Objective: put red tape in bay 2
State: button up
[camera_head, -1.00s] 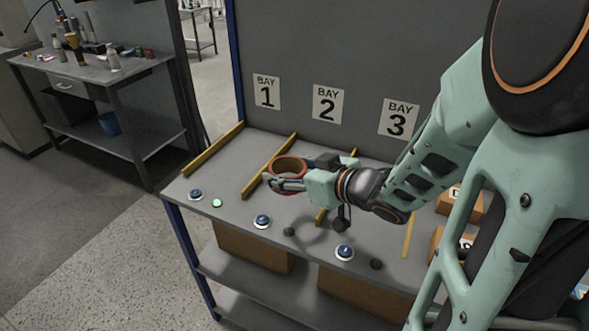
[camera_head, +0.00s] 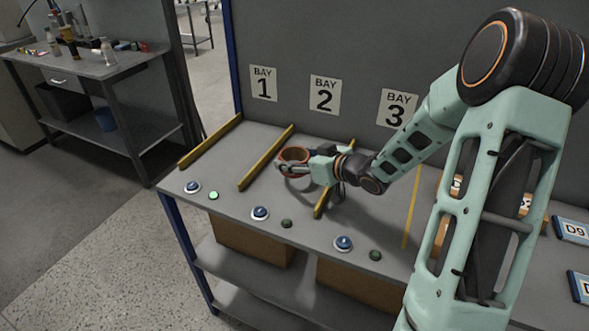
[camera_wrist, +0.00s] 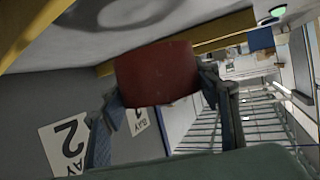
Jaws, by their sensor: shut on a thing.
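My gripper (camera_head: 290,166) is shut on the red tape (camera_head: 284,156), a ring held between its two fingers. The tape is over bay 2's strip of the grey bench, between two yellow dividers, and appears a little above the surface. The wrist view shows the red tape (camera_wrist: 157,73) with a finger of my gripper (camera_wrist: 160,95) on each side. A ring-shaped shadow lies on the bench there. The bay 2 sign (camera_head: 324,95) is on the wall behind, and it also shows in the wrist view (camera_wrist: 68,145).
Yellow dividers stand left (camera_head: 266,157) and right (camera_head: 321,204) of bay 2. Blue-and-white buttons, including one at bay 2 (camera_head: 260,213), line the front edge. A green light (camera_head: 213,195) is lit at bay 1. Bay 1 looks empty. Boxes stand at right, partly hidden by my arm.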

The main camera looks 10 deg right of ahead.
jog(key=shift+w+d+f+b, duration=0.1)
jog(key=shift+w+f+b, duration=0.1)
jog(key=shift+f, duration=0.7)
jog(key=shift+w+f+b, duration=0.1)
jog(key=shift+f+b, duration=0.1)
jog(key=shift+f, duration=0.7)
jog(key=shift+f, duration=0.2)
jog(key=o, duration=1.2)
jog(key=shift+r, duration=0.1)
jog(key=shift+s+d+r, duration=0.1)
jog(key=shift+s+r, duration=0.05)
jog(key=shift+r, duration=0.05)
jog(key=p+v, duration=0.2)
jog(key=v, duration=0.9)
jog(key=shift+s+d, duration=0.1)
jog(key=shift+s, duration=0.25)
